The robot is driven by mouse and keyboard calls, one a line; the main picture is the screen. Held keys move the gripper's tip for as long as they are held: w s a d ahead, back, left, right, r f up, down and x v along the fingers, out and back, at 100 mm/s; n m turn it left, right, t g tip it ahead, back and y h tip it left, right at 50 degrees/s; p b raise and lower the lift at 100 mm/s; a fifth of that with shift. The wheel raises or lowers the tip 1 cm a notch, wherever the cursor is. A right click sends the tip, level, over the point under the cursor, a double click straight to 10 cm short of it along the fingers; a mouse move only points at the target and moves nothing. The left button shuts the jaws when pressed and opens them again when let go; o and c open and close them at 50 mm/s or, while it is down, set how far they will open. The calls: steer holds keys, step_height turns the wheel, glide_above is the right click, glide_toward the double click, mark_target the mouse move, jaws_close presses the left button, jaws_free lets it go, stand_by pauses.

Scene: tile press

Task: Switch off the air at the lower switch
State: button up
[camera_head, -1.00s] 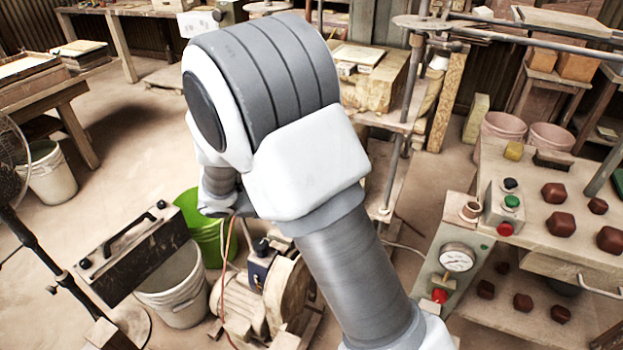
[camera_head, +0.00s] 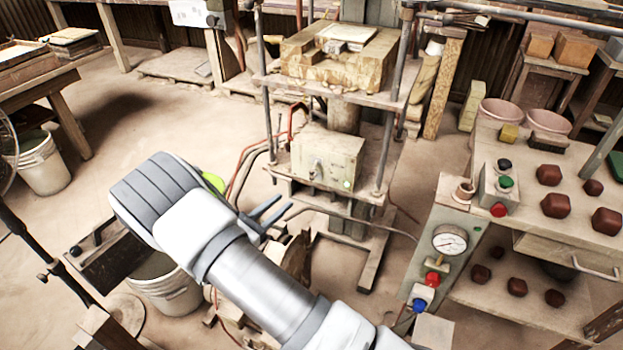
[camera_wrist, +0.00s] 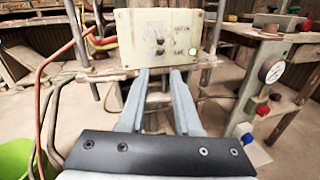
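A cream switch box (camera_head: 328,158) with small toggle switches sits on the lower part of the press frame. In the wrist view the box (camera_wrist: 130,40) faces me, with an upper switch (camera_wrist: 158,39) and a lower switch (camera_wrist: 160,51) one above the other. Labels stand beside them, too blurred to read surely. A green lamp (camera_wrist: 193,49) is lit at the box's lower right. I cannot tell the switch positions. My gripper (camera_wrist: 158,74) is open and empty, its fingertips below the box. In the head view my gripper (camera_head: 282,207) is left of and below the box, apart from it.
Red and black hoses (camera_wrist: 52,70) hang at the box's left. A panel with a pressure gauge (camera_head: 450,240) and red and blue knobs stands at the right. A white bucket (camera_head: 172,285) and dark case (camera_head: 105,260) are at the lower left. Press posts (camera_head: 387,140) flank the box.

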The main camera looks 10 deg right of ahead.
mark_target(312, 176)
steer(key=x, duration=1.3)
steer(key=shift+b, duration=0.35)
jaws_close()
